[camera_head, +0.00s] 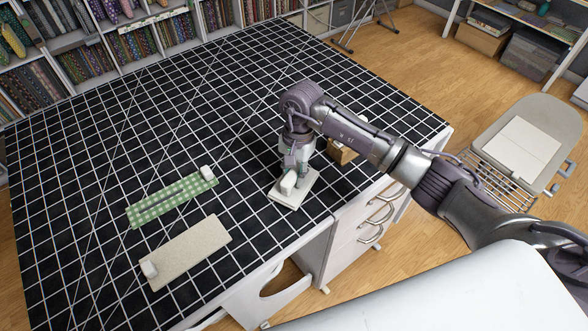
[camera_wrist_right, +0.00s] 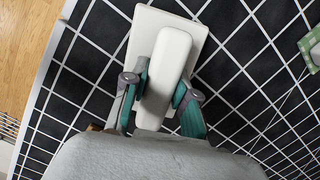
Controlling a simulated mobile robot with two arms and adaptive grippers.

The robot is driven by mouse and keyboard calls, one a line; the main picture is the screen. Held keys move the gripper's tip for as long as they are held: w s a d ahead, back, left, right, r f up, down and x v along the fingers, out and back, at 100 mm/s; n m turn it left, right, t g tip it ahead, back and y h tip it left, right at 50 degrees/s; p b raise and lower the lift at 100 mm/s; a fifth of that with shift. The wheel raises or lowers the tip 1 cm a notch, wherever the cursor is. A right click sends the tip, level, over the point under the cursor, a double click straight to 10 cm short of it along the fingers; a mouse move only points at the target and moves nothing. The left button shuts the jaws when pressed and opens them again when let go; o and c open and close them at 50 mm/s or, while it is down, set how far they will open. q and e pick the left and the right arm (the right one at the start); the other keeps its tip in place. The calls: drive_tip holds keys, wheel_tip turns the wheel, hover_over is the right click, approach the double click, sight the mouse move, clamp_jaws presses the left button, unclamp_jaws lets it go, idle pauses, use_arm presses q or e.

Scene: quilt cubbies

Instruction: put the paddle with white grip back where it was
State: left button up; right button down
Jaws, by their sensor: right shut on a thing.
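The paddle with white grip is a flat white plate (camera_head: 302,196) with a raised white grip (camera_head: 287,184), near the front edge of the gridded black table. My right gripper (camera_head: 295,178) points down over it, shut on the grip. In the right wrist view the white grip (camera_wrist_right: 171,58) stands between the two teal-lined fingers (camera_wrist_right: 162,88), above the white plate (camera_wrist_right: 144,30). The plate is on or just above the mat; I cannot tell which. My left gripper is not in view.
A green gingham strip (camera_head: 160,203) and a beige strip (camera_head: 195,246), each with a white block at one end, lie to the left on the black gridded table (camera_head: 100,140). A brown box (camera_head: 342,153) stands behind my right gripper. Fabric shelves (camera_head: 90,60) line the back.

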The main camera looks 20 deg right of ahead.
drive_tip(key=shift+f, duration=0.2)
drive_tip(key=c, duration=0.9)
unclamp_jaws()
